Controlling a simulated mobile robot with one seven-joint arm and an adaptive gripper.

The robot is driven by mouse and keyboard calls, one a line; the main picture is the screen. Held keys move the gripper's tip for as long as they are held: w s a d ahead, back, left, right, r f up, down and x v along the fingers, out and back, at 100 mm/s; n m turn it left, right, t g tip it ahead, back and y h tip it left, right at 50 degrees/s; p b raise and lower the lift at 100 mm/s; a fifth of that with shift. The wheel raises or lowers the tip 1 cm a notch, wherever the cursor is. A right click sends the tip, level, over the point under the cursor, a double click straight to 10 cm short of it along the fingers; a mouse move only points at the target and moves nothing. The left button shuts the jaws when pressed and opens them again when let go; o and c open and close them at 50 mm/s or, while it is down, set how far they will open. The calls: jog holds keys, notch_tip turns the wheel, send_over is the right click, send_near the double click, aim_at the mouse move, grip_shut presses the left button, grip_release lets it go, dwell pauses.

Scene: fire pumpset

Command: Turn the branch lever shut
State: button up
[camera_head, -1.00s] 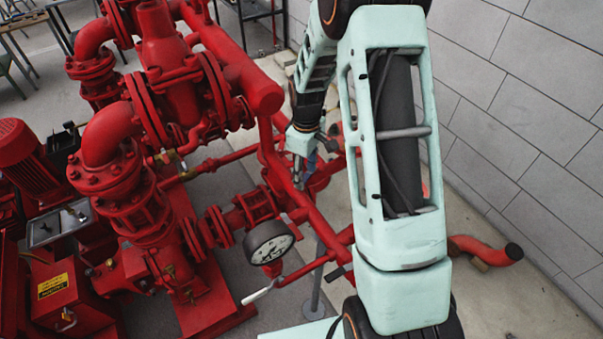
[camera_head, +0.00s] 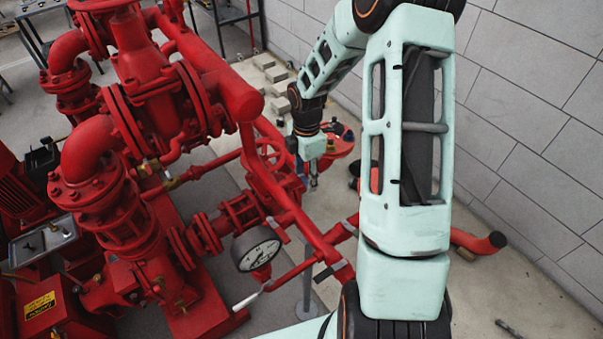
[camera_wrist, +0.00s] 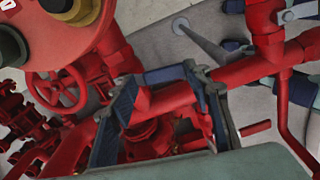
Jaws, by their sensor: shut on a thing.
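My gripper (camera_head: 313,182) is small and partly hidden in the head view, among the red pipework beyond the long red pipe. In the wrist view, the two dark blue fingers of my gripper (camera_wrist: 165,105) stand on either side of a red bar (camera_wrist: 170,97) with a squared end. This bar looks like the branch lever, but it blends with the red pipes behind it. My gripper is shut on it. The lever's pivot and exact angle are hard to make out. A separate white-handled lever (camera_head: 252,299) sits below the pressure gauge (camera_head: 256,248), away from my gripper.
A red handwheel (camera_wrist: 57,90) is at left in the wrist view. Red pipe (camera_wrist: 243,68) crosses beside the fingers. The big red pump body (camera_head: 145,75) fills the left of the head view. A grey block wall (camera_head: 525,120) bounds the right, with open floor before it.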

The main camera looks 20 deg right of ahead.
jog(key=shift+w+d+n+p, duration=0.1)
jog(key=shift+d+n+p, duration=0.3)
jog(key=shift+n, duration=0.3)
jog(key=o, duration=1.7)
notch_tip(320, 180, up, 12)
jog(key=shift+r, duration=0.1)
